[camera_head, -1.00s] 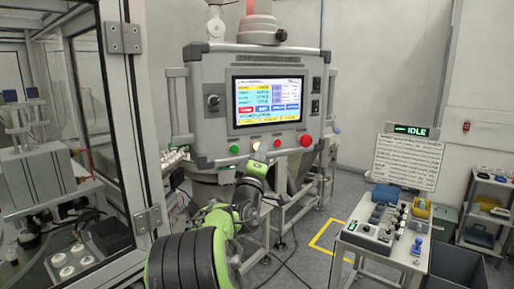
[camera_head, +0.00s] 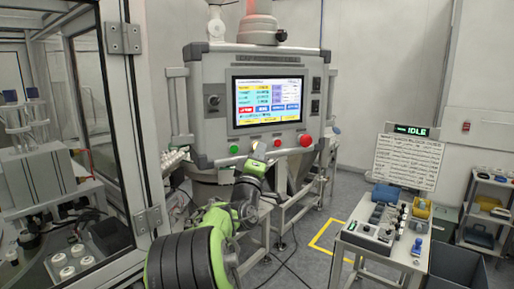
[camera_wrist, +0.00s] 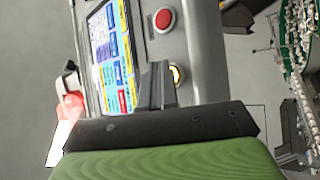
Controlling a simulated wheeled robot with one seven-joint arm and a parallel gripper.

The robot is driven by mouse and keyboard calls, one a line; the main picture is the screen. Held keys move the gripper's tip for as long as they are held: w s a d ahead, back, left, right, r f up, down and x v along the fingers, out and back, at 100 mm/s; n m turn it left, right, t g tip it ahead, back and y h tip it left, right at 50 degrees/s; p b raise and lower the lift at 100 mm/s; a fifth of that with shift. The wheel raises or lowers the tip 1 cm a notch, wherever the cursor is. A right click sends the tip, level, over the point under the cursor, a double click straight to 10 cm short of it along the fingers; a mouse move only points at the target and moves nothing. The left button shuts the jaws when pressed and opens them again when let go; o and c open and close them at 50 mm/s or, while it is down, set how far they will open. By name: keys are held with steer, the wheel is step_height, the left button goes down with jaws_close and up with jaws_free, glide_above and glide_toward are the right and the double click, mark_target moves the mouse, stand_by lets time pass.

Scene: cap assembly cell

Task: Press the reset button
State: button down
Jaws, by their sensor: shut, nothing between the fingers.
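The grey control panel (camera_head: 218,125) carries a row of buttons under its screen: a green one (camera_head: 234,149), a small red one (camera_head: 277,143) and a large red one (camera_head: 306,140). A lit yellow button sits between the green and small red ones; it shows in the wrist view (camera_wrist: 177,75), partly hidden by my fingers. I cannot read any reset label. My gripper (camera_head: 260,151) is shut and empty, its tips beside the yellow button. In the wrist view my gripper (camera_wrist: 158,66) overlaps the button's edge; contact cannot be told.
The touch screen (camera_head: 268,101) is lit above the buttons. A glass-walled machine (camera_head: 120,140) stands close on the left. A bench (camera_head: 360,242) with small parts and a sign reading IDLE (camera_head: 410,131) stand at the right.

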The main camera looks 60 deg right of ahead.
stand_by(0.3)
steer(key=shift+s+a, duration=0.3)
steer(key=shift+s, duration=0.05)
steer(key=shift+s+b, duration=0.1)
steer(key=shift+b, duration=0.2)
steer(key=s+a, duration=0.2)
steer(key=s, duration=0.1)
steer(key=s+a+b, duration=0.1)
steer(key=shift+s+a, duration=0.25)
steer(key=shift+s, duration=0.1)
stand_by(0.5)
